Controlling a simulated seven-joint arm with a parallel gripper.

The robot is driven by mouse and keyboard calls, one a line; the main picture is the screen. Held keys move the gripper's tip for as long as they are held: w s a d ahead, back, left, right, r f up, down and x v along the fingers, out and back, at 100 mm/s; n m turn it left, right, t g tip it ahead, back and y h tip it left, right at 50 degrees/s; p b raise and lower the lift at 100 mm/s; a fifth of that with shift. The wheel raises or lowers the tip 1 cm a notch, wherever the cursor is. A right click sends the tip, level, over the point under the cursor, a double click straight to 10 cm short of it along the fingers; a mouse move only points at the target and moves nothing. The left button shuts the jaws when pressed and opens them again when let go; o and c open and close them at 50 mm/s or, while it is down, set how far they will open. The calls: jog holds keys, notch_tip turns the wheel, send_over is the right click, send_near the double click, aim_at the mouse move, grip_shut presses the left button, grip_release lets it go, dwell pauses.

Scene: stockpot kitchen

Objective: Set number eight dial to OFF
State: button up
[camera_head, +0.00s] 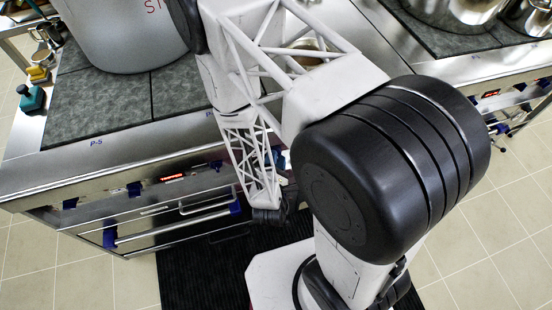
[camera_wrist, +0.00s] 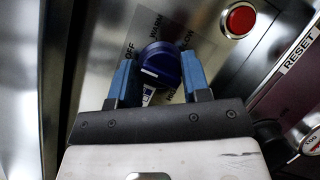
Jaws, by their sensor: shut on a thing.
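In the wrist view a dark blue dial (camera_wrist: 160,62) sits on the metal panel, with OFF, WARM and LOW printed around it. The OFF label (camera_wrist: 130,50) is at the dial's upper left. My gripper (camera_wrist: 157,78) has one blue finger on each side of the dial and is shut on it. A short pale line shows on the dial's face; I cannot tell which setting it marks. No number eight is readable. In the head view my arm reaches down at the stove front, and the fingers and held dial cannot be made out.
A red button (camera_wrist: 238,20) is right of the dial, and a RESET label (camera_wrist: 299,50) is further right. In the head view other blue dials (camera_head: 134,189), a red display (camera_head: 172,178) and an oven handle (camera_head: 170,225) line the front. A large pot (camera_head: 125,35) stands on top.

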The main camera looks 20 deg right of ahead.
jog(key=o, duration=0.9)
jog(key=shift+v, duration=3.85)
jog(key=shift+f, duration=0.1)
